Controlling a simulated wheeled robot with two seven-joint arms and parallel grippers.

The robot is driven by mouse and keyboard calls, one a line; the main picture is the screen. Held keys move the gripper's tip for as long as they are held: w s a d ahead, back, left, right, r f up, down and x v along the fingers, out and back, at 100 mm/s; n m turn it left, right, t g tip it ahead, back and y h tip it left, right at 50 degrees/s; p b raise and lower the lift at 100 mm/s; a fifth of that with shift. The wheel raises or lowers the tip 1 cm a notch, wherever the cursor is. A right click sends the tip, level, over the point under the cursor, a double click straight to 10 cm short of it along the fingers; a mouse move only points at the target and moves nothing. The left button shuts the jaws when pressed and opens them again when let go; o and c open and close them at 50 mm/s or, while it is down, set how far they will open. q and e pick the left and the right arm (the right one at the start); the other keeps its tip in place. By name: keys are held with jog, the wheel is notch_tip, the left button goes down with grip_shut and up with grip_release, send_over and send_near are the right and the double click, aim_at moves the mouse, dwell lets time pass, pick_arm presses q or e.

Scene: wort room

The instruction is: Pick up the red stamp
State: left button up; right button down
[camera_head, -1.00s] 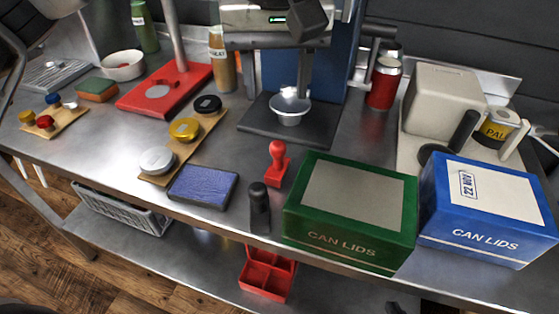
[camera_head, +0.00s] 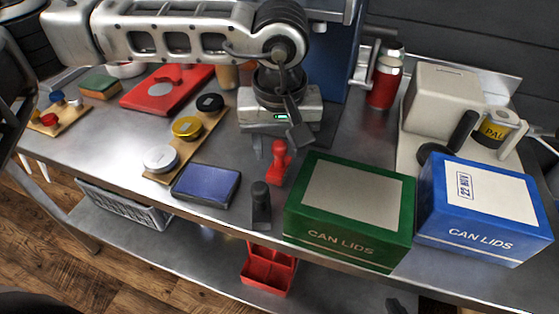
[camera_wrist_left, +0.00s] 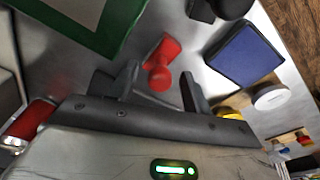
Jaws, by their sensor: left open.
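The red stamp (camera_head: 278,167) stands upright on the steel table, left of the green can lids box. My left gripper (camera_head: 279,145) is open and empty, just behind and above the stamp in the head view. In the left wrist view the red stamp (camera_wrist_left: 161,67) shows ahead of and between the spread fingers of my left gripper (camera_wrist_left: 159,77), with a finger on each side. I cannot tell whether either finger touches it. My right gripper is not in view.
The green box (camera_head: 350,210) stands close on the stamp's right, and a black stamp (camera_head: 261,207) stands in front of it. A blue ink pad (camera_head: 206,186) lies to the left. A blue box (camera_head: 485,208) stands further right. A small strip of bare table surrounds the stamp.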

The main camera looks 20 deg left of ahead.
pick_arm(q)
jog(key=c, duration=1)
jog(key=shift+c, duration=0.2)
jog(key=shift+r, duration=0.15)
jog(key=shift+r, duration=0.65)
jog(key=s+d+r+b, duration=0.1)
jog(key=s+r+b, duration=0.1)
jog(key=s+r, duration=0.9)
jog(key=s, duration=0.3)
jog(key=shift+d+r+b, duration=0.25)
jog(key=shift+d+b, duration=0.05)
jog(key=shift+d, duration=0.05)
